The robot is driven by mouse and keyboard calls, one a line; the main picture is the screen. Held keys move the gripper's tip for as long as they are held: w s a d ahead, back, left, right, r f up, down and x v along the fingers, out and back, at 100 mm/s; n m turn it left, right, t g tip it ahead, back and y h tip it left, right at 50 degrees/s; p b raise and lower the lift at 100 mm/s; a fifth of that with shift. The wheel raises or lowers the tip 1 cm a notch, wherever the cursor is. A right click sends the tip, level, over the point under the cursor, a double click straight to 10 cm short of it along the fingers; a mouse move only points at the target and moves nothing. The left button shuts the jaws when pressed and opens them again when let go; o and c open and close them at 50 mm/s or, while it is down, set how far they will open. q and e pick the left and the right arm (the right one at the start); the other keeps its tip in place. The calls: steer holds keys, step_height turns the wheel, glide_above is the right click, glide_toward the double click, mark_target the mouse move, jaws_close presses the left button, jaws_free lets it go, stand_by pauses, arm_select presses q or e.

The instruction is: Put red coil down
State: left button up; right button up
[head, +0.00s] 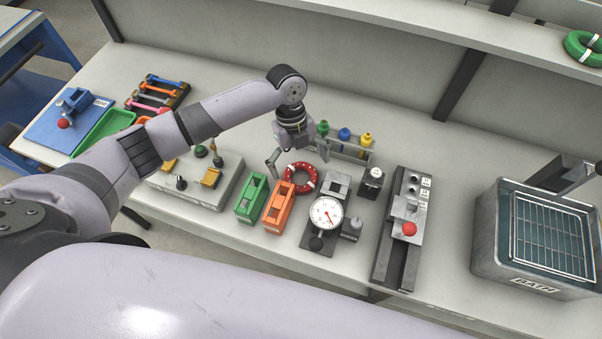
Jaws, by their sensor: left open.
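The red coil (314,176), a ring with small pale bands, is on the bench or just above it, at the far end of the orange block (278,208). I cannot tell whether it touches the block. My left gripper (298,163) is open over the coil, with its fingers spread to the left and right of it. The coil is not gripped. My right gripper is not in view.
A green block (251,198), a dial gauge (326,213) and a grey slide fixture (403,230) stand nearby. A rack with coloured bottles (344,143) is behind. A metal bath (490,240) stands at right. Bare bench lies between fixture and bath.

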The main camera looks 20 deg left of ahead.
mark_target(302, 182)
arm_select(q)
steer(key=shift+p+x, duration=0.3)
steer(key=shift+x, duration=1.25)
steer(key=shift+a, duration=0.1)
steer(key=shift+c, duration=0.3)
steer(key=shift+w, duration=0.1)
steer(key=c, duration=1.3)
steer(key=shift+r, duration=0.1)
